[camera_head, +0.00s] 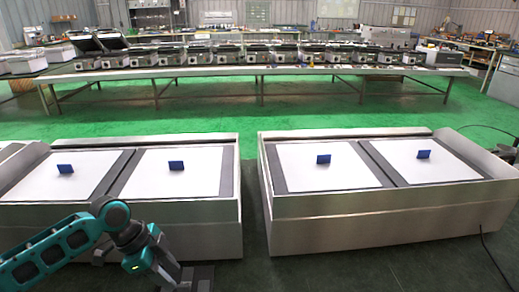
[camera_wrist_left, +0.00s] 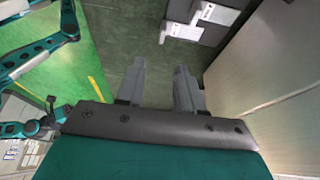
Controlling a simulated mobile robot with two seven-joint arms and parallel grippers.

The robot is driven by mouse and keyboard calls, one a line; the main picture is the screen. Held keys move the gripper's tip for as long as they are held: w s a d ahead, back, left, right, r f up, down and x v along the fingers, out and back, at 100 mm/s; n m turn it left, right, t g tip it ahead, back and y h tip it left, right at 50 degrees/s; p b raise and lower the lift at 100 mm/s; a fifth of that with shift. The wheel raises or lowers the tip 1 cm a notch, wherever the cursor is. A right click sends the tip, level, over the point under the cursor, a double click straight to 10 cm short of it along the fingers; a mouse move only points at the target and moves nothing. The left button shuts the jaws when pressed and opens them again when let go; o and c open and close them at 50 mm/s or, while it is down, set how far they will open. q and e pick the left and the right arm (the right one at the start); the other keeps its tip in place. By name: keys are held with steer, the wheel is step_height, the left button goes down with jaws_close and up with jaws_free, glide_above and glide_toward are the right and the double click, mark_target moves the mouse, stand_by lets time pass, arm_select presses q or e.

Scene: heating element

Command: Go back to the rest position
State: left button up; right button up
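My left arm comes in from the lower left of the head view, in front of the left steel unit (camera_head: 180,212). Its gripper (camera_head: 198,279) is at the bottom edge, low beside the unit's front face, and its fingers are hard to make out there. In the left wrist view the two grey fingers of the left gripper (camera_wrist_left: 159,72) stand apart with nothing between them, above the dark floor. My right gripper is not seen; teal arm links show at the left of the wrist view.
A second steel unit (camera_head: 380,215) stands to the right, across a narrow gap. Both units carry white plates with small blue blocks (camera_head: 176,165) upright on them. A long table (camera_head: 250,69) with many devices stands behind, across the green floor (camera_head: 240,115). A cable lies at right.

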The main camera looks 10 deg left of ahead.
arm_select(q)
steer(key=s+d+f+n+t+p, duration=0.1)
steer(key=s+d+f+n+t, duration=0.1)
steer(key=d+n, duration=0.1)
steer(key=s+d+f+n+t+p, duration=0.1)
steer(key=s+d+f+n+t, duration=0.1)
steer(key=d+n, duration=0.1)
steer(key=s+d+f+n+t+p, duration=0.1)
steer(key=s+d+f+n+t, duration=0.1)
steer(key=d+f+n+t, duration=0.1)
steer(key=shift+s+d, duration=0.2)
steer(key=shift+d, duration=0.6)
steer(key=s+n+t, duration=0.1)
steer(key=s+n+y, duration=0.1)
steer(key=s, duration=0.1)
steer(key=s+a+r+n+t+y+p, duration=0.1)
steer(key=s, duration=0.1)
steer(key=shift+r+t, duration=0.1)
steer(key=shift+t, duration=0.2)
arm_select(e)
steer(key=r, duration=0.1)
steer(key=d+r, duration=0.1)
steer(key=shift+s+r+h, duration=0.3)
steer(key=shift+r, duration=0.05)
